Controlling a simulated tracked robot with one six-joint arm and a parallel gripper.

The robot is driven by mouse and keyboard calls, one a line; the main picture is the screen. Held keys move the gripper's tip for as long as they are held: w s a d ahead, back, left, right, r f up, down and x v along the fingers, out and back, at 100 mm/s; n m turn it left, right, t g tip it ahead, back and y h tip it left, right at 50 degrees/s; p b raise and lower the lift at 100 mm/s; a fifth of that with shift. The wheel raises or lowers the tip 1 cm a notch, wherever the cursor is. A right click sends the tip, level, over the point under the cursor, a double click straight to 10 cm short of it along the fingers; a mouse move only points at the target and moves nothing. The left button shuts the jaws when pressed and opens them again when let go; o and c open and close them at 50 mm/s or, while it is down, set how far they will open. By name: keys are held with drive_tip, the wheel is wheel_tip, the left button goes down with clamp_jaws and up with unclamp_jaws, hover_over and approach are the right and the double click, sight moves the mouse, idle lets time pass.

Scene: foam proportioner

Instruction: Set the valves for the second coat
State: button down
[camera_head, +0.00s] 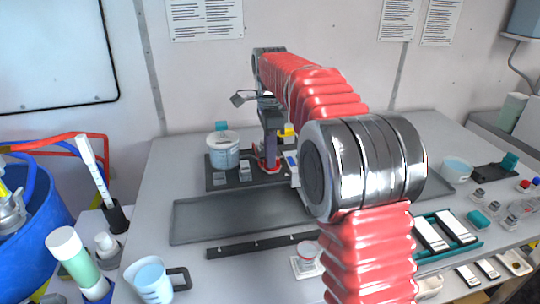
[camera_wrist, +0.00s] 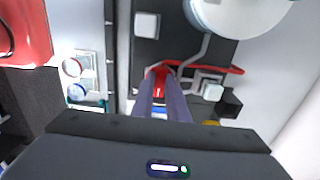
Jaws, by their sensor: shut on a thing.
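The proportioner stands on a dark base plate (camera_head: 215,183) at the back of the bench, with a pale round pot (camera_head: 224,152) at its left. My gripper (camera_head: 268,165) points down just right of the pot. In the wrist view, my gripper (camera_wrist: 159,84) has its two grey-purple fingers shut on a red handle (camera_wrist: 160,72). A thin red bar (camera_wrist: 225,69) runs off to the right, and a grey tube (camera_wrist: 197,50) bends near it. The pot (camera_wrist: 240,12) shows at the upper right. A pale square block (camera_wrist: 147,25) sits on the plate. Valve positions cannot be read.
A grey tray (camera_head: 205,220) and a dark slotted rail (camera_head: 262,245) lie in front of the plate. A jug (camera_head: 150,280) is at the front left; a blue drum (camera_head: 35,225) stands left. Small containers crowd the right.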

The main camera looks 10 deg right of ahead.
drive_tip(key=shift+a, duration=0.1)
drive_tip(key=c, duration=1.7)
unclamp_jaws()
drive_tip(key=shift+c, duration=0.2)
drive_tip(key=shift+r, duration=0.1)
wheel_tip(320, 180, up, 14)
drive_tip(key=shift+f, duration=0.25)
drive_tip(key=shift+w, duration=0.1)
